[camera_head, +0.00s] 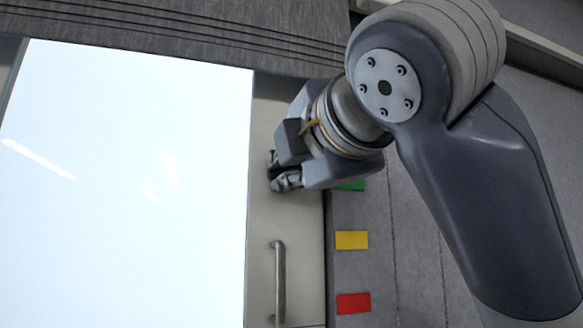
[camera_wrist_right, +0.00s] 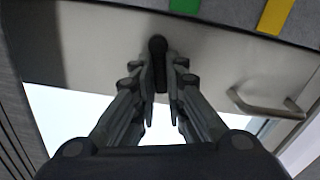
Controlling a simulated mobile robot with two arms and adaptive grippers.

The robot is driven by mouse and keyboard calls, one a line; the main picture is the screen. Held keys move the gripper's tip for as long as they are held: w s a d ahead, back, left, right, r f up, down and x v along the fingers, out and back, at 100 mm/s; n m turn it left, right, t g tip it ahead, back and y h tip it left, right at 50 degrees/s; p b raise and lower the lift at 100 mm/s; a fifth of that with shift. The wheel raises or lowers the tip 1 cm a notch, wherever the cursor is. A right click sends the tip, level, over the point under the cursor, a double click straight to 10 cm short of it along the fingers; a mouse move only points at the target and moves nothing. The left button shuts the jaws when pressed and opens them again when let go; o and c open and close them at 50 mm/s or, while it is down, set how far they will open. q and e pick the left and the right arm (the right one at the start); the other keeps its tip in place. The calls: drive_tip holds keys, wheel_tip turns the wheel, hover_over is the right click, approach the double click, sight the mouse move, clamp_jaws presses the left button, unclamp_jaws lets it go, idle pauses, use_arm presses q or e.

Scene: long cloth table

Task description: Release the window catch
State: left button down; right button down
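The window catch (camera_wrist_right: 158,48) is a short dark lever with a rounded end on the pale frame, seen in the right wrist view. My right gripper (camera_wrist_right: 160,82) has its fingers on both sides of the lever, close against it, and looks shut on it. In the head view my right gripper (camera_head: 279,172) is at the pale frame strip (camera_head: 287,215), beside the bright pane (camera_head: 125,180). There the gripper hides the catch. My left gripper is not in view.
A metal bar handle (camera_head: 280,280) stands on the same frame below my gripper. Green (camera_head: 350,185), yellow (camera_head: 352,240) and red (camera_head: 353,303) patches sit on the grey surface to its right. A dark ribbed strip (camera_head: 180,38) runs along the pane's top.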

drive_tip(key=shift+m+b, duration=0.35)
drive_tip(key=shift+m, duration=0.05)
drive_tip(key=c, duration=1.6)
unclamp_jaws()
drive_tip(key=shift+r, duration=0.1)
drive_tip(key=shift+c, duration=0.2)
drive_tip(key=shift+s, duration=0.1)
drive_tip(key=shift+s+d, duration=0.1)
drive_tip(key=shift+s, duration=0.05)
drive_tip(key=v, duration=1.1)
drive_tip(key=shift+s, duration=0.25)
